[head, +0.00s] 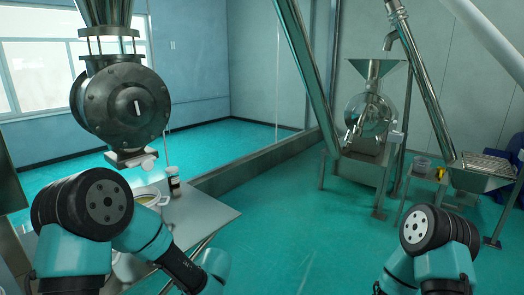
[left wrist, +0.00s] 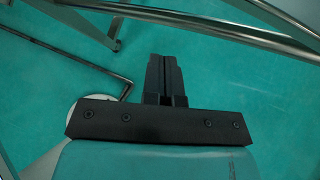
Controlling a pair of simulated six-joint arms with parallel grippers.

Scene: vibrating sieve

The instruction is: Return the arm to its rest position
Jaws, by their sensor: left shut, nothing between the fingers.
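My left gripper (left wrist: 163,62) shows in the left wrist view with its two black fingers together and nothing between them. Teal floor is behind the fingertips, and they touch nothing that I can see. In the head view my left arm (head: 150,235) reaches from the left in front of the steel table, but its gripper cannot be made out. My right arm (head: 430,250) is bent at the lower right of the head view, and its gripper is out of view.
A steel table (head: 208,212) holds a pale round container (head: 148,196) and a dark bottle (head: 174,184), close to my left arm. A dark valve housing (head: 125,103) hangs above. Metal rails (left wrist: 225,38) cross the left wrist view near the fingers. Floor between my arms is clear.

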